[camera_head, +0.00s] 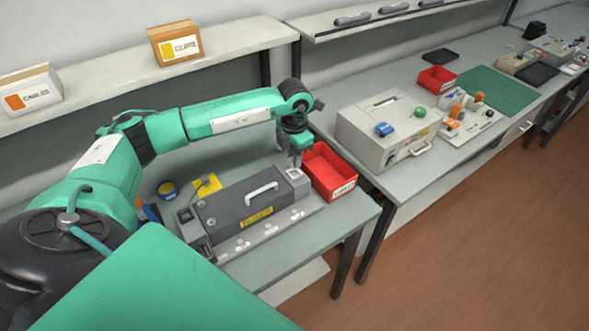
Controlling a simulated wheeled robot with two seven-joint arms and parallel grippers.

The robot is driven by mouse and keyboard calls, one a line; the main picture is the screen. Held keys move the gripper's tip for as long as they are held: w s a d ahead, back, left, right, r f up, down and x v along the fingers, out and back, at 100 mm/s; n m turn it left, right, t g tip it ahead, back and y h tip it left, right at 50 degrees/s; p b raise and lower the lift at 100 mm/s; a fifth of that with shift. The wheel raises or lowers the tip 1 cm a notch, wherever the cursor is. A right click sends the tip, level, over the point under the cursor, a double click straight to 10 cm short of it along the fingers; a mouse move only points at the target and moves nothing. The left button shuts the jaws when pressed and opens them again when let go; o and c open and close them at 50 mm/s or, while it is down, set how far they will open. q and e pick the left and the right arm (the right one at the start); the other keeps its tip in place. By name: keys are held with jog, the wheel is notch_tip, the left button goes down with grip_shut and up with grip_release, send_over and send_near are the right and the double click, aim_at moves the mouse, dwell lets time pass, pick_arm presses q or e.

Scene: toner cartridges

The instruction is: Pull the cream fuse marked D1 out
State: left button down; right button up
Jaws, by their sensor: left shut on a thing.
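A grey unit with a dark cover (238,206), a pale handle and a yellow label lies on the near bench. My left gripper (295,164) points down at the right end of this unit. It is shut on a small pale thing there, likely the cream fuse; the fingers mostly hide it. Its D1 mark is too small to read, and I cannot tell whether it still sits in its seat. My right gripper is not in view.
A red bin (346,192) stands close to the right of the gripper. A blue-and-yellow roll (168,188) lies left of the unit. A beige machine (373,138) stands on the adjoining bench. Boxes (176,43) sit on the shelf behind my arm.

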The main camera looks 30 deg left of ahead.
pick_arm(q)
jog(key=shift+r, duration=0.65)
jog(key=shift+r+p, duration=0.2)
jog(key=shift+p, duration=0.1)
jog(key=shift+r+p, duration=0.85)
jog(key=shift+r, duration=1.1)
